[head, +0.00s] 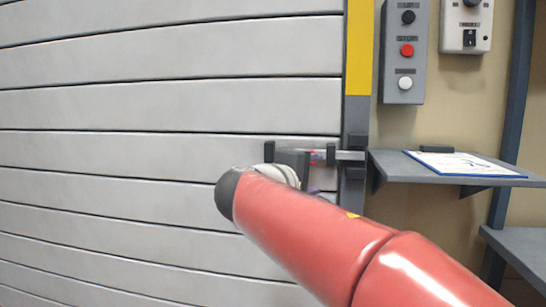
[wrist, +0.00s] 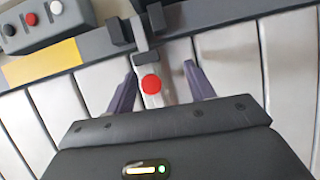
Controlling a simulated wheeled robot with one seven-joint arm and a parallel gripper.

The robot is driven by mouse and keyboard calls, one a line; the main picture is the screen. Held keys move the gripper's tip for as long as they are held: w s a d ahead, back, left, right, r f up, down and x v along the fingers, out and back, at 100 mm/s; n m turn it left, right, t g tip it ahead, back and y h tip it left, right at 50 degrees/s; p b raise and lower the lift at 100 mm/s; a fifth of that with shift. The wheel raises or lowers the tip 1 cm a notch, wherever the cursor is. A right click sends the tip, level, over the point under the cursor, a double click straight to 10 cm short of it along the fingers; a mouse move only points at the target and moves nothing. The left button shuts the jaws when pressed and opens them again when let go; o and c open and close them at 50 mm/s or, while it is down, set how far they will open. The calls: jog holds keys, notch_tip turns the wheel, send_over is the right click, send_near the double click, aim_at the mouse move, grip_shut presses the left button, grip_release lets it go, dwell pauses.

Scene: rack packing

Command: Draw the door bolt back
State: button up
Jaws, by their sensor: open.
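The door bolt (head: 350,155) is a silver bar lying across the gap between the slatted door and the dark post. Its end reaches the dark keeper (head: 355,172) on the post. A red knob (wrist: 151,84) sits on the bar, and a bit of red shows beside my gripper in the head view. My gripper (wrist: 159,66) is open, with one dark finger on each side of the knob. I cannot tell whether either finger touches it. In the head view my gripper (head: 292,160) and arm hide part of the bolt.
The door (head: 150,100) fills the left with pale slats. A grey shelf (head: 470,178) with a clipboard (head: 462,164) juts out right of the post. A push-button box (head: 404,50) and a switch box (head: 467,25) hang above it. Dark bolt guides (head: 269,151) stand on the door.

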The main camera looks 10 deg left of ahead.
jog(key=a+r+t, duration=0.1)
jog(key=a+r, duration=0.1)
jog(key=a, duration=0.2)
jog(key=shift+n, duration=0.4)
jog(key=p+x, duration=0.1)
jog(key=x, duration=0.7)
